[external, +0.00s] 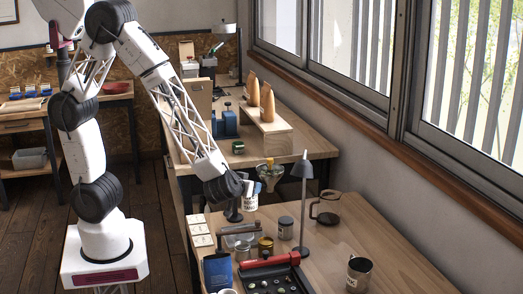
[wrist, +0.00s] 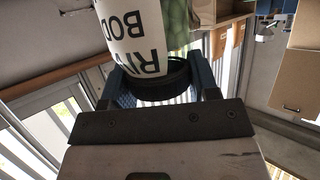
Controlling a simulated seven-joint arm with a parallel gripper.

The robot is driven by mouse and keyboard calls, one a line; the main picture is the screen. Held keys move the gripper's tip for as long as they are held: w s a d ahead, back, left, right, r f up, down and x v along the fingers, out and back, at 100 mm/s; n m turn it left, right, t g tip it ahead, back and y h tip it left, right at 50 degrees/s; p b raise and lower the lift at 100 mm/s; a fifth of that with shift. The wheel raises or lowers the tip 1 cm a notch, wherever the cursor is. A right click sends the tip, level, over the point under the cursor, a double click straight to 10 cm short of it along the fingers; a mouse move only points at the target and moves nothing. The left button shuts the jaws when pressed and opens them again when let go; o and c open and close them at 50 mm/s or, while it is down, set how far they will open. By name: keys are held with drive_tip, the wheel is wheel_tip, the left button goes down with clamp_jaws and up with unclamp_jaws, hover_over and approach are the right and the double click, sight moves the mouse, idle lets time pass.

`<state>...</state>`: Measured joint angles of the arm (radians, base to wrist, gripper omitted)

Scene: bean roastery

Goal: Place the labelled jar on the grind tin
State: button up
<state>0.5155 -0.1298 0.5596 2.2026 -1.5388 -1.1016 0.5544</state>
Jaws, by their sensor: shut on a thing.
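The labelled jar (wrist: 135,35) is white with a dark lid and black lettering, partly cut off, in the wrist view. My gripper (wrist: 158,80) is shut on it at the lid end, a blue finger on each side. In the external view the jar (external: 250,203) hangs from my gripper (external: 249,187) above the bench, looking roughly upright. A grey tin with a pale label (external: 286,228) stands on the bench to the right of and below the jar, apart from it. I cannot tell for sure that this is the grind tin; its label is too small to read.
A desk lamp (external: 303,200) stands close right of the grey tin. A glass carafe (external: 326,208) and a labelled metal cup (external: 359,273) are further right. A gold tin (external: 265,246) and a dark tray with a red bar (external: 268,275) are in front.

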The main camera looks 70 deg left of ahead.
drive_tip(key=w+d+f, duration=0.1)
drive_tip(key=w+d, duration=0.2)
drive_tip(key=w, duration=1)
drive_tip(key=shift+f, duration=0.15)
drive_tip(key=shift+f, duration=1.7)
drive_tip(key=shift+f, duration=0.15)
drive_tip(key=o, duration=1)
drive_tip(key=shift+v, duration=6.05)
